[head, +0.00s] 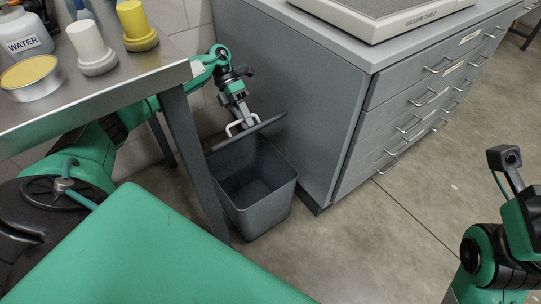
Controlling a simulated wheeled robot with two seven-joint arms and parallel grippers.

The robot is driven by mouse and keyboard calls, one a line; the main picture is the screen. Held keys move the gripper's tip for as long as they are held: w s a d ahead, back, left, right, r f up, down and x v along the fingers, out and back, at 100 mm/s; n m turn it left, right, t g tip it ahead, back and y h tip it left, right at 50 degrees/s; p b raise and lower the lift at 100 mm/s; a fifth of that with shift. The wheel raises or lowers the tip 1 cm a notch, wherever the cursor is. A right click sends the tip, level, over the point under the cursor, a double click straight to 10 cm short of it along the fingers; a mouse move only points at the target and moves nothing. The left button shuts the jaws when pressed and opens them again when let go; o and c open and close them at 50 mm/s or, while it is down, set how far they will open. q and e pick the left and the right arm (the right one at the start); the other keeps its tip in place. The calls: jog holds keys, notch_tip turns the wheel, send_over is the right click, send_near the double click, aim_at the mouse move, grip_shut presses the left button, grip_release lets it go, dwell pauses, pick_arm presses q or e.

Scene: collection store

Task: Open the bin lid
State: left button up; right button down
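The grey bin (262,201) stands on the floor between the steel table and the drawer cabinet. Its dark inside shows through the open top. The bin lid (268,124) is raised at the far side of the bin and seen nearly edge-on. A white handle (232,128) sits on the lid. My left gripper (240,117) reaches down from behind the table and is at the handle, its fingers closed around the bar. The fingertips are small and partly hidden. My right arm is at the lower right, far from the bin; its gripper fingers are not visible.
The steel table (100,112) overhangs at left, with a WATER bottle (24,36), a tin (30,78), a white bottle (90,47) and a yellow bottle (136,25) on it. The cabinet (296,95) stands close right of the bin. Floor in front is clear.

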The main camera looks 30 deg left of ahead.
pick_arm(q)
jog(key=s+d+f+t+y+b, duration=0.2)
jog(key=d+f+y+b, duration=0.3)
jog(key=d+f, duration=0.3)
jog(key=shift+s+d+f, duration=0.35)
jog(key=shift+s+f, duration=0.5)
